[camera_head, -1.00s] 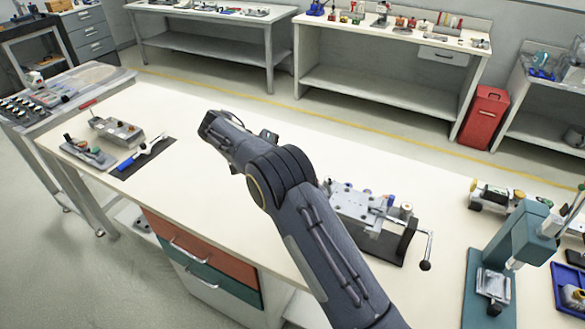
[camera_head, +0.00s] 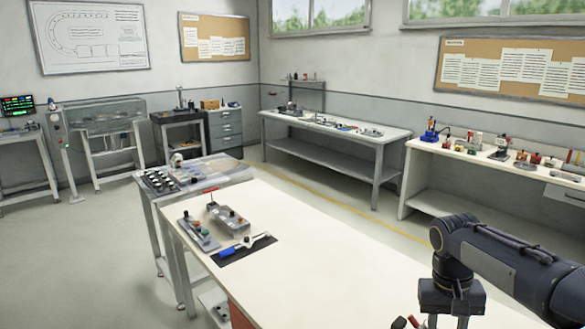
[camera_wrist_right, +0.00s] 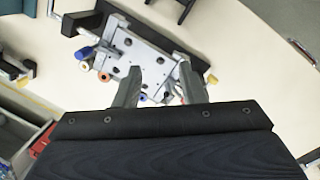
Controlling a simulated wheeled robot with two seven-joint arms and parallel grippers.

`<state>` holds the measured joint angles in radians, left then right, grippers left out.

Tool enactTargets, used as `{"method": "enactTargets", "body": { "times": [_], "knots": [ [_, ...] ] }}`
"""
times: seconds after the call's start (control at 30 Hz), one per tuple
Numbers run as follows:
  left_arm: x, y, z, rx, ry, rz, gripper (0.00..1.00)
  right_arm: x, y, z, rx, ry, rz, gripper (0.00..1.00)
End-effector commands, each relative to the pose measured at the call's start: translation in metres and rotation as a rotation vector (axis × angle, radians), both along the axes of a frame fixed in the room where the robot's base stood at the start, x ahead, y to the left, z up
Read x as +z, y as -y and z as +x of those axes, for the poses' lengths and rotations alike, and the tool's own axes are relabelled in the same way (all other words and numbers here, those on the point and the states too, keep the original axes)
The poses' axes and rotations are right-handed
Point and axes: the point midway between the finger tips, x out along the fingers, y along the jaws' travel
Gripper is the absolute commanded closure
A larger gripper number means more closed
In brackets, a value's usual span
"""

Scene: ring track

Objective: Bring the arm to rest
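My right arm (camera_head: 505,262) comes in from the lower right of the head view, bent with its end turned down over the workbench (camera_head: 325,262). Its fingertips are not clear there. In the right wrist view my right gripper (camera_wrist_right: 160,84) has its two fingers apart, with nothing held between them. Beyond the fingers is a metal fixture plate (camera_wrist_right: 138,62) with holes and coloured knobs; the fingers overlap its edge in the picture, and I cannot tell the gap. My left gripper is not in view.
On the bench's far left lie a grey block fixture (camera_head: 228,219), a slim fixture (camera_head: 199,234) and a blue-handled tool (camera_head: 240,247) on a dark mat. The bench middle is clear. Side tables (camera_head: 385,135) stand along the back wall.

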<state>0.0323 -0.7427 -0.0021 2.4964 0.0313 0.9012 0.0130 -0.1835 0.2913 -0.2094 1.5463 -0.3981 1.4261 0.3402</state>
Motion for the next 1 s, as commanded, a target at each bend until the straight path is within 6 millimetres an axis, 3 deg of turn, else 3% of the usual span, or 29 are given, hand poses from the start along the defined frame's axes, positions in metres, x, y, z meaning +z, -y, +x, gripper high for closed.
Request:
{"method": "enactTargets", "body": {
  "times": [0.03,0.3,0.5,0.7,1.0],
  "knots": [
    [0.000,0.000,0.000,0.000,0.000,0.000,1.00,0.007,-0.002,-0.024,0.009,0.052,0.068,0.63],
    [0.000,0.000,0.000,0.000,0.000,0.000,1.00,0.013,-0.044,-0.130,0.085,0.344,0.325,0.63],
    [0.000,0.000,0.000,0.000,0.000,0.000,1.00,-0.004,-0.077,-0.182,0.113,0.531,0.397,0.63],
    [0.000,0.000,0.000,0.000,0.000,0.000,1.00,-0.017,-0.092,-0.200,0.120,0.612,0.410,0.63],
    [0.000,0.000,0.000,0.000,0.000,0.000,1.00,-0.019,-0.093,-0.202,0.120,0.615,0.412,0.63]
  ]
}}
